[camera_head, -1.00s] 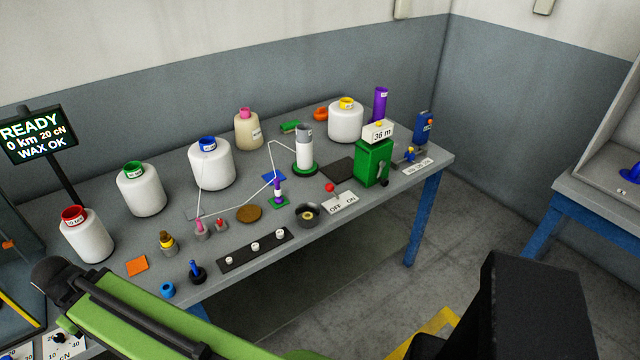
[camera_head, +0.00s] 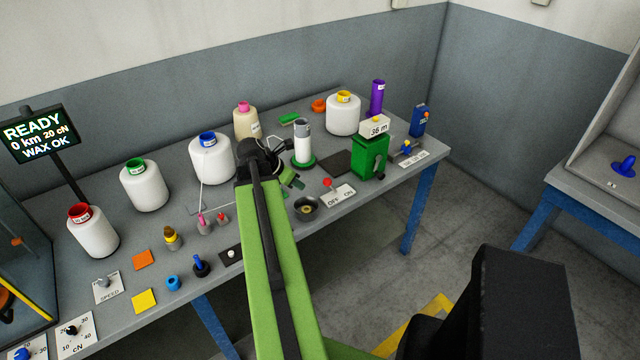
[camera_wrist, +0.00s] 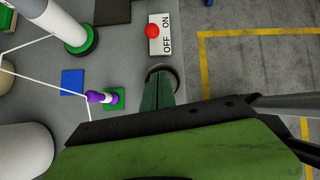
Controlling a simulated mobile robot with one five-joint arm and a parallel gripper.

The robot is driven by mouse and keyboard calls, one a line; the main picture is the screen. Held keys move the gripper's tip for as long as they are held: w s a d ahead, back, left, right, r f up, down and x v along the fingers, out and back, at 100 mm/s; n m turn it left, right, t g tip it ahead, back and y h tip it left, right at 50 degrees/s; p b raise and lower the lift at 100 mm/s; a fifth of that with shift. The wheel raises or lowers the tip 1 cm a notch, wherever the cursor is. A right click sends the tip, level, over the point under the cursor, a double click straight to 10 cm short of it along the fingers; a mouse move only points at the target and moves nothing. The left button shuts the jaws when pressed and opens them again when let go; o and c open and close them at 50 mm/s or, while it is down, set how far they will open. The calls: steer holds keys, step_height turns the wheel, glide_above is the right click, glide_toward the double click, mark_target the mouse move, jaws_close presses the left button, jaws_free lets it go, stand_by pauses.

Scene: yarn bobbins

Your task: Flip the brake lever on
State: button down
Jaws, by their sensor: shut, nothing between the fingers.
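A green counter box (camera_head: 369,157) stands right of the lever, and a white bobbin on a green base (camera_head: 303,145) stands behind my gripper. A purple-topped peg (camera_wrist: 103,97) and a white thread (camera_wrist: 28,45) are close by. The floor in front is free.

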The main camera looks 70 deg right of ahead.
mark_target(331, 187)
steer(key=b+x, duration=0.8)
steer(key=x, duration=0.2)
steer(key=shift+w+a+f+b, duration=0.1)
steer(key=shift+f+b, duration=0.2)
steer(key=shift+b, duration=0.1)
steer(key=d+r+p, duration=0.1)
steer(key=s+d+r+p, duration=0.1)
steer(key=d, duration=0.1)
steer(key=shift+s, duration=0.1)
steer(key=shift+s+d+r, duration=0.1)
steer(key=shift+s+d, duration=0.1)
steer(key=shift+d, duration=0.05)
